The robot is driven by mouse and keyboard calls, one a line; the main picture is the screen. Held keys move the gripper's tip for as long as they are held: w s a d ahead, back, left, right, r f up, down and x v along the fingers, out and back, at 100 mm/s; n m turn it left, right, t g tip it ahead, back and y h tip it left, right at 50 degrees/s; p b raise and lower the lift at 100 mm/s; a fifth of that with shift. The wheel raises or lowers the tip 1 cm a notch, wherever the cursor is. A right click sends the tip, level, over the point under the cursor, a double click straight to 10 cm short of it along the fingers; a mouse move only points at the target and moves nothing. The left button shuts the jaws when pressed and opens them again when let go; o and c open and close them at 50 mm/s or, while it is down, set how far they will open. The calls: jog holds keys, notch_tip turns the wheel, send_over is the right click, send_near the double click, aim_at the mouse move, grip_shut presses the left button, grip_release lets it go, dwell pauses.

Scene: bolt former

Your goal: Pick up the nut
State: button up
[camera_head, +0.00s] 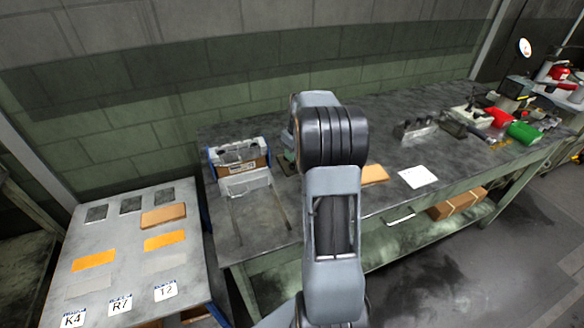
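I cannot make out a nut in the head view; anything that small is too fine to tell or hidden. My own grey arm rises through the middle of the picture and bends over the workbench (350,202). My gripper is not visible; the arm's dark elbow hides what is behind it. A small greenish object at the back of the bench is partly covered by the arm.
A lower metal table (135,245) at left holds cards, pads and labels K4, R7, T2. A box (262,160) and wire-like frame stand on the bench's left end. A white sheet (417,177), red bin (499,117) and green bin (524,133) lie to the right.

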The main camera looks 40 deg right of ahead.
aim_at(293, 165)
jog(key=shift+w+f, duration=0.15)
jog(key=shift+f, duration=0.8)
jog(key=shift+w+f, duration=0.2)
jog(key=shift+f, duration=0.75)
jog(key=shift+w+f, duration=0.15)
jog(key=shift+f, duration=0.8)
jog(key=shift+c, duration=0.4)
jog(key=c, duration=0.6)
